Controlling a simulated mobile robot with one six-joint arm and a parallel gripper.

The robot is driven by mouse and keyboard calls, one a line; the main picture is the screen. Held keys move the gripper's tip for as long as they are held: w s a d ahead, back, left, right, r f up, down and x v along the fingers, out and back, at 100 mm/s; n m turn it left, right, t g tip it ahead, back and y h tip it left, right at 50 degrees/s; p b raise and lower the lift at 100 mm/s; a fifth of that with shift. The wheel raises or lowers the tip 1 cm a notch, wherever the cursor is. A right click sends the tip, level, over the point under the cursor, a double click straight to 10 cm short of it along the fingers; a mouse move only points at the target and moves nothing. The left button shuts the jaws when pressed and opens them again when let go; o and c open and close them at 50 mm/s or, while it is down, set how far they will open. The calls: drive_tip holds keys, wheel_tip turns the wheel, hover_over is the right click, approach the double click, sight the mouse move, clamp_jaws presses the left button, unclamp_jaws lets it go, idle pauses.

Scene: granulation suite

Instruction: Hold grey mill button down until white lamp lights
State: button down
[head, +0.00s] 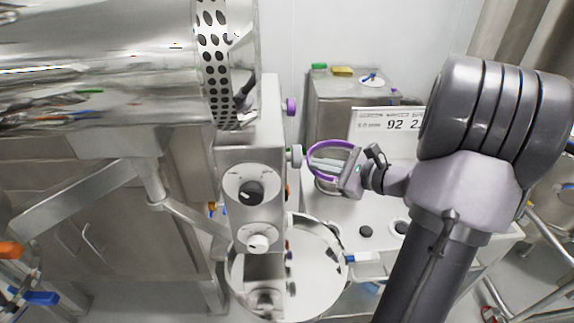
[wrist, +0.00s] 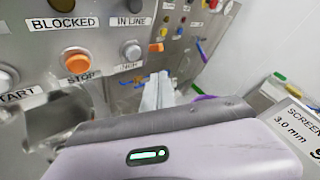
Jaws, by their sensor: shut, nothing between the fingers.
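In the wrist view a grey button (wrist: 131,50) sits on the steel panel (wrist: 100,40), right of an orange button (wrist: 75,62) labelled STOP. Its own label is blurred. A whitish lamp (wrist: 134,6) is above it over the IN LINE label, cut by the frame edge; I cannot tell if it is lit. My gripper (wrist: 158,80) is shut and empty, its fingers pointing at the panel just right of and below the grey button. I cannot tell whether they touch anything. In the head view my gripper (head: 306,162) is beside the panel's right edge, and the button faces are hidden.
A dark lamp (wrist: 62,4) is over BLOCKED; a START button (wrist: 8,78) is at left. The head view shows a purple loop (head: 328,146) by my gripper, a perforated steel drum (head: 213,60), a round pan (head: 318,270) below and a white worktop (head: 345,215) at right.

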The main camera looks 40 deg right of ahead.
drive_tip(key=shift+w+a+b, duration=0.2)
drive_tip(key=shift+w+a, duration=0.3)
drive_tip(key=shift+a, duration=0.35)
drive_tip(key=shift+w+a+b, duration=0.15)
drive_tip(key=shift+w+a, duration=0.35)
drive_tip(key=shift+a, duration=0.3)
idle(0.8)
drive_tip(key=shift+w+a, duration=0.25)
drive_tip(key=shift+a, duration=0.1)
